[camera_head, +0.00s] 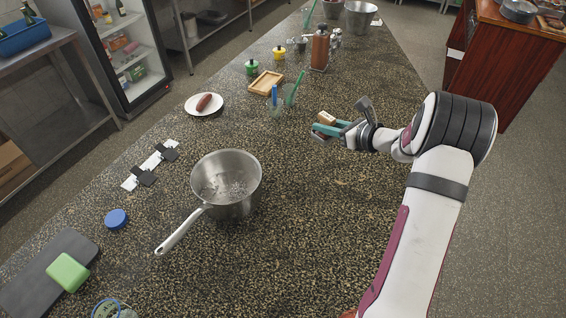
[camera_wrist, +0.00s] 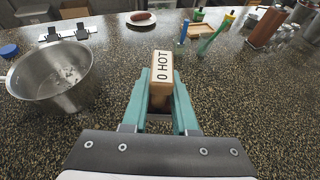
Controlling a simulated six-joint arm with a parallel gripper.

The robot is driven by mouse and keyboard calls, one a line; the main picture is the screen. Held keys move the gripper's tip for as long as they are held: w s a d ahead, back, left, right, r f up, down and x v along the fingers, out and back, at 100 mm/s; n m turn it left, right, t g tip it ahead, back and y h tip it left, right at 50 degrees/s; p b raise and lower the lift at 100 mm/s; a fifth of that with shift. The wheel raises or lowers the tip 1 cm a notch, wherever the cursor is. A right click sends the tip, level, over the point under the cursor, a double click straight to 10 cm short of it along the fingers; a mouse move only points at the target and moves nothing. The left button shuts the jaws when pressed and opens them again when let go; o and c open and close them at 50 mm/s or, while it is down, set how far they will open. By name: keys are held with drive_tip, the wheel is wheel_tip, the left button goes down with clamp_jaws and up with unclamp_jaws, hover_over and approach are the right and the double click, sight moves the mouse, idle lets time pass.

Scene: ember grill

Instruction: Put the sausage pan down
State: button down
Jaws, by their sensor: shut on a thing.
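A steel pan (camera_head: 226,184) stands upright on the speckled counter, its long handle (camera_head: 180,230) pointing to the lower left. Its inside is shiny with no sausage in it; it also shows at the left of the wrist view (camera_wrist: 50,78). A brown sausage (camera_head: 204,102) lies on a white plate (camera_head: 190,108) farther back. My gripper (camera_head: 325,127) is right of the pan and apart from it.
A strip with dark knobs (camera_head: 150,166) and a blue lid (camera_head: 116,218) lie left of the pan. The counter right of the pan is clear.

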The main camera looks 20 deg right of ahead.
sight(332, 139)
wheel_tip(332, 139, down, 4)
drive_tip(key=shift+a+r, duration=0.1)
drive_tip(key=w+a+f, duration=0.4)
drive_tip(key=w+a, duration=0.1)
drive_tip(key=w+a+f, duration=0.2)
drive_tip(key=a+f, duration=0.1)
drive_tip(key=shift+w+a, duration=0.25)
drive_tip(key=shift+w, duration=0.05)
wheel_tip(332, 139, down, 4)
drive_tip(key=shift+w+a+f, duration=0.1)
drive_tip(key=shift+f, duration=0.1)
drive_tip(key=c, duration=0.7)
unclamp_jaws()
